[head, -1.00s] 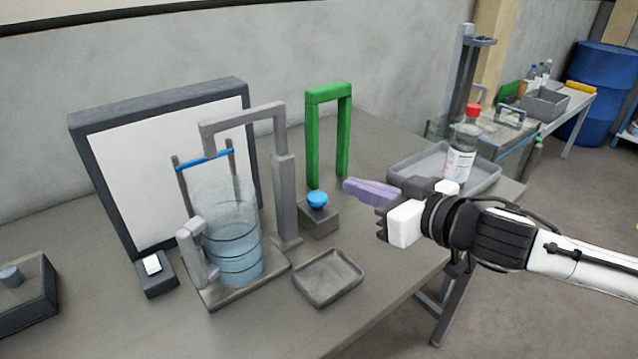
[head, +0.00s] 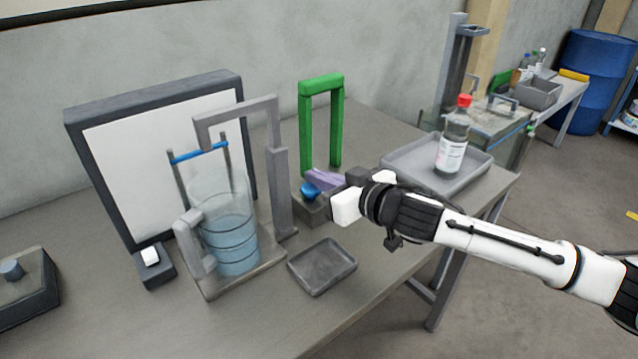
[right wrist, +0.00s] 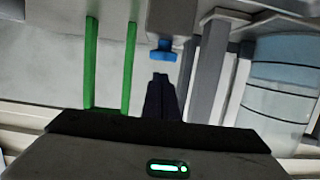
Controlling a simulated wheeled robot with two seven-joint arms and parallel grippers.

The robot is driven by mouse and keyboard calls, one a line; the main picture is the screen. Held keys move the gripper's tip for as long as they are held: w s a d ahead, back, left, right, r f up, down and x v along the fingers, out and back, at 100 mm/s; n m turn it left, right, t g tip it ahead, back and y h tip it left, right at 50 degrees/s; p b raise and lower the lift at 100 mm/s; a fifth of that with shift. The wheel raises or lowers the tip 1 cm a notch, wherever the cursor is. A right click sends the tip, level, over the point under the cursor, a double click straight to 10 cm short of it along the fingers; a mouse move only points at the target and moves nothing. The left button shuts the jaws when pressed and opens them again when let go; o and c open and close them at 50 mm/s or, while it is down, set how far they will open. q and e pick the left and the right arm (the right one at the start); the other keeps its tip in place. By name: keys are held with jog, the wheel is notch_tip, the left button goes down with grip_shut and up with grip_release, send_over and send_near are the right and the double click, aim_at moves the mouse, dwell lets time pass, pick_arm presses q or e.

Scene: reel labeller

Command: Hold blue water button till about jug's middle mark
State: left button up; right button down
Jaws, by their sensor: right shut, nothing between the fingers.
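The blue water button (head: 310,193) sits on a small grey block between the green arch and the jug stand. It also shows in the right wrist view (right wrist: 162,52). My right gripper (head: 320,180) is shut and empty, its purple fingertips close beside the button. In the right wrist view the fingertips (right wrist: 160,80) point at the button, with a small gap visible. The clear jug (head: 226,225) stands upright under the grey spout frame (head: 240,108). It holds pale blue water and has several dark ring marks; the water surface is near the upper rings. My left gripper is out of view.
A green arch (head: 304,135) stands behind the button. An empty grey dish (head: 322,268) lies in front. A red-capped bottle (head: 453,145) stands in a grey tray (head: 400,172) at right. A white panel (head: 110,165) stands behind the jug.

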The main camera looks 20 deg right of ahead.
jog(key=shift+f, duration=0.75)
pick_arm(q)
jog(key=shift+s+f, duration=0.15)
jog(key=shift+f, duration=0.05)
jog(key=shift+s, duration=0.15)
